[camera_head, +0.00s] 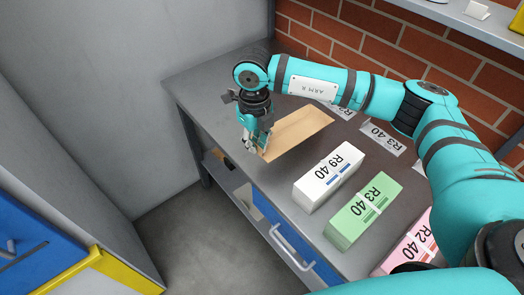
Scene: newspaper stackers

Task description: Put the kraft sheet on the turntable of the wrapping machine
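The kraft sheet (301,128) is a flat brown rectangle at the far left part of the grey workbench. Its near-left end reaches the bench's front edge. My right gripper (258,148) points down at that end of the sheet, its fingertips at the sheet's left edge. The fingers look close together, but I cannot tell whether they are closed on the sheet. My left gripper is not in view. No wrapping machine or turntable can be made out in this view.
On the bench (187,83) stand a white bundle marked R9 40 (328,178), a green bundle marked R3 40 (364,212) and a pink bundle (408,245). A label R3 40 (382,137) lies behind them. A blue drawer (293,247) is below. Open floor (205,235) lies left.

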